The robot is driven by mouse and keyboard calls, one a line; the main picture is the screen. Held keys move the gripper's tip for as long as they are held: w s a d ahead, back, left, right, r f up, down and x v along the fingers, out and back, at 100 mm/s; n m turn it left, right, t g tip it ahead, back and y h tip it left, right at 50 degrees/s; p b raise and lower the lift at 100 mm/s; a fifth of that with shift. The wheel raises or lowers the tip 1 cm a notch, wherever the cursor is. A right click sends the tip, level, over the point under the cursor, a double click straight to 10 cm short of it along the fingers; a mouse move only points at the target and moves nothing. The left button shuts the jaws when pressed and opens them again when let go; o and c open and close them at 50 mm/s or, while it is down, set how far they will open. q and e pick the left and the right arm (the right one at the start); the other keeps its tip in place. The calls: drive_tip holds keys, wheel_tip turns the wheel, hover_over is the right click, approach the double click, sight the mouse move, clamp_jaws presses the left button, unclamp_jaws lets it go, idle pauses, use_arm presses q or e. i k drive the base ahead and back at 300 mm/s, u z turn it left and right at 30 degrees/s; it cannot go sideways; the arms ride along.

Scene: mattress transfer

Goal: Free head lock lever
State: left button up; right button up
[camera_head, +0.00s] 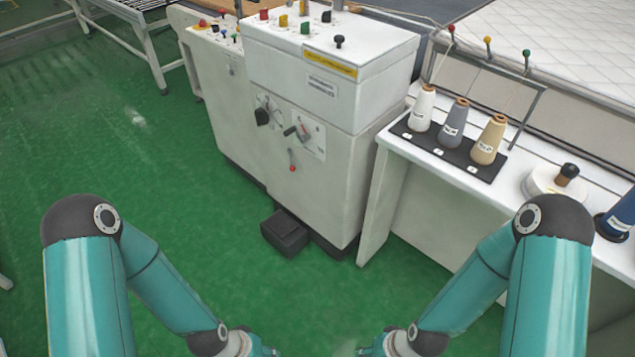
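A white machine cabinet (300,190) stands in the middle of the view. Its front has a small lever with a red knob (292,168) hanging down. Labels are too small to read, so I cannot tell which one is the head lock lever. My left gripper (265,351) and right gripper (366,351) are low at the bottom edge, apart from the cabinet. Both are mostly cut off, and their fingers cannot be made out.
A black foot pedal block (285,233) lies on the green floor (150,150) before the cabinet. A white side table (400,149) at right holds thread cones (453,123) on a black mat. A quilted mattress (560,45) lies behind. The floor at left is free.

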sight(292, 168)
drive_tip(key=u, duration=0.2)
drive_tip(key=i, duration=0.9)
drive_tip(key=z, duration=0.1)
